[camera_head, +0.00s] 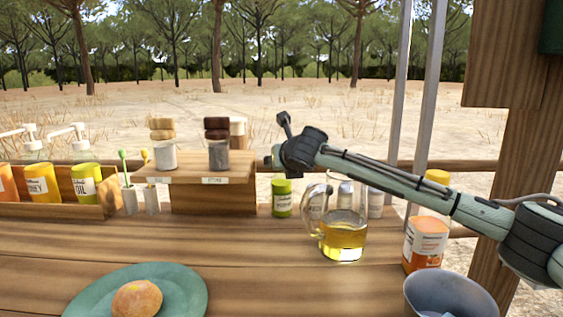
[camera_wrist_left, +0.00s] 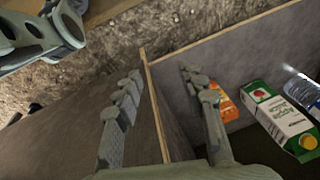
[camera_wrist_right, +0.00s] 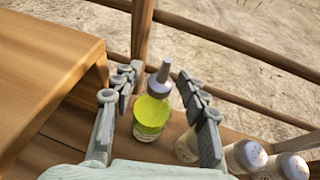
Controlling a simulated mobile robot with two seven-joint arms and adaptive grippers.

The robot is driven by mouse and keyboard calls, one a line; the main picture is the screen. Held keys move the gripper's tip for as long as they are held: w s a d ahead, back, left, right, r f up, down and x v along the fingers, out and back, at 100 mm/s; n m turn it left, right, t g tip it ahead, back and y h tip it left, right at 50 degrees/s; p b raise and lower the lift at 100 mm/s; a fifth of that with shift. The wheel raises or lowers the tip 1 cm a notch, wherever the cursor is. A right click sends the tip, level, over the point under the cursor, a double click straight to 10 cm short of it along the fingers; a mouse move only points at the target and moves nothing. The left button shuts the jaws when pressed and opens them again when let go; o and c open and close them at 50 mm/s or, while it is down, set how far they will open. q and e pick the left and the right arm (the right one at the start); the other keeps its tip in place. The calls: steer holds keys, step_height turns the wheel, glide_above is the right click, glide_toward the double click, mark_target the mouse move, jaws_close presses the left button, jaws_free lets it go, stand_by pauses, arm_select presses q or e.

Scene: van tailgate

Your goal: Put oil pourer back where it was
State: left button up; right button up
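A clear glass jug (camera_head: 343,238) with a handle and yellow liquid stands upright on the wooden counter. A lime-green container (camera_head: 86,184) marked OIL sits in the wooden rack at the left. I cannot tell for certain which is the oil pourer. My right gripper (camera_head: 275,160) is open and empty above the counter, beyond the jug. In the right wrist view, a lime-lidded jar (camera_wrist_right: 152,113) and a grey pointed piece (camera_wrist_right: 160,80) show between the spread fingers (camera_wrist_right: 160,105), apart from them. My left gripper (camera_wrist_left: 160,100) is open and empty, seen only in its wrist view.
A wooden riser (camera_head: 215,195) bears two cups. Several shakers (camera_wrist_right: 245,156) stand near the jar. An orange-labelled bottle (camera_head: 427,235) and a grey bucket (camera_head: 450,293) are at the right. A green plate (camera_head: 185,290) with a bun is in front. Cartons (camera_wrist_left: 280,118) lie below my left gripper.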

steer(key=shift+r, duration=0.1)
steer(key=shift+s+r, duration=0.15)
steer(key=v, duration=1.1)
steer(key=shift+s, duration=0.3)
